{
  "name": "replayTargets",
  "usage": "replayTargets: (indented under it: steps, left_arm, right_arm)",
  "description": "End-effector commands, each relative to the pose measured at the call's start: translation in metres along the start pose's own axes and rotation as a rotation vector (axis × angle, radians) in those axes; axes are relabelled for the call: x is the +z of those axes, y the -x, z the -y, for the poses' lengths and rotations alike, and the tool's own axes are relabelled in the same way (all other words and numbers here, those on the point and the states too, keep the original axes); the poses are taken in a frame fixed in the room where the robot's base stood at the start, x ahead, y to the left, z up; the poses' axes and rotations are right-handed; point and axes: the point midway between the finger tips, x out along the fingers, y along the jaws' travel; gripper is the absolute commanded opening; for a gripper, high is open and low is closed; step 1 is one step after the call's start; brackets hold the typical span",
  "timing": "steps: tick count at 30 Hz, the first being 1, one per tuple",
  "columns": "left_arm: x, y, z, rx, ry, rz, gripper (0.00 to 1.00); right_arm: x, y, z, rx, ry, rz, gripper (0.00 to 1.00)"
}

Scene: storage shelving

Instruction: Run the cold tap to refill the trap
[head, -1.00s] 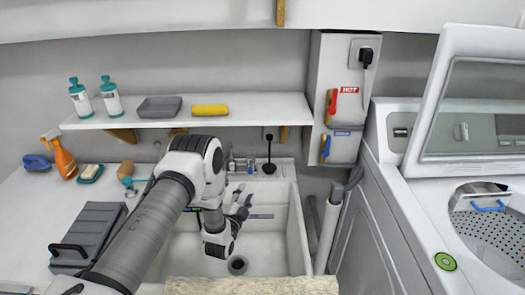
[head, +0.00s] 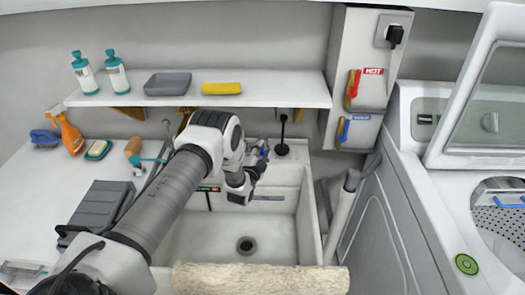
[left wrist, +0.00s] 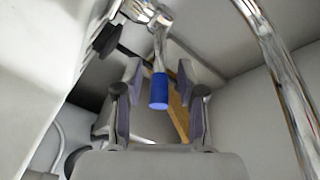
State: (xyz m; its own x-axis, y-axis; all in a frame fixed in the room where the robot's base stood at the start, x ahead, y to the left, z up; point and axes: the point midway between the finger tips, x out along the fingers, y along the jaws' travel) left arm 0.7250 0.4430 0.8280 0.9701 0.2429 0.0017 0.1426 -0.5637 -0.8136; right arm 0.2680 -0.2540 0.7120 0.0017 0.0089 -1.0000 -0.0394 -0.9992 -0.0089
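A tap handle with a blue end (left wrist: 158,92) hangs from chrome fittings in the left wrist view. My left gripper (head: 260,154) is at the back of the sink, by the taps. Its open fingers stand on either side of the blue handle in the left wrist view, with gaps showing; I see no grip on it. In the head view the gripper hides most of the taps. The white sink basin (head: 190,240) is below, with a dark drain (head: 247,246) in its floor. No running water shows. My right gripper is not in view.
A chrome pipe (left wrist: 285,75) runs beside the handle in the left wrist view. A shelf (head: 290,92) with bottles overhangs the sink. A wall box with red (head: 353,88) and blue (head: 343,130) valve handles is at right. A black plunger-like tool (head: 283,135) stands behind the sink.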

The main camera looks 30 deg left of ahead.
Motion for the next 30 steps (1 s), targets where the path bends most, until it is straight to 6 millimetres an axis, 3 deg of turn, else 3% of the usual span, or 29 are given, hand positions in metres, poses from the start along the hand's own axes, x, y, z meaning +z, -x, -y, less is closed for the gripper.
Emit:
replayTargets:
  steps: [1, 3, 4, 13, 24, 30]
  left_arm:
    - [0.0, 0.0, 0.0, 0.0, 0.0, 0.0, 0.29]
    - [0.0, 0.0, 0.0, 0.0, 0.0, 0.0, 0.04]
    - [0.0, 0.0, 0.0, 0.0, 0.0, 0.0, 0.0]
    - [-0.002, -0.002, -0.004, -0.018, 0.0, 0.021, 0.0]
    - [-0.019, -0.015, -0.02, -0.207, -0.001, 0.276, 0.0]
    - [-0.025, -0.017, -0.017, -0.247, 0.0, 0.339, 0.0]
  right_arm:
    - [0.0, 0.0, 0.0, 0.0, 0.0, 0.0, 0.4]
    - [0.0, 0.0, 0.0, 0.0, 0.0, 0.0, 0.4]
    - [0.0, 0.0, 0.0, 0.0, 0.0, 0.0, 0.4]
    - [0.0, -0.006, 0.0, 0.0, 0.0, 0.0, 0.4]
    - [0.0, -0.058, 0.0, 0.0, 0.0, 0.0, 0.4]
    - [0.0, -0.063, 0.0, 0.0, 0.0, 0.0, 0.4]
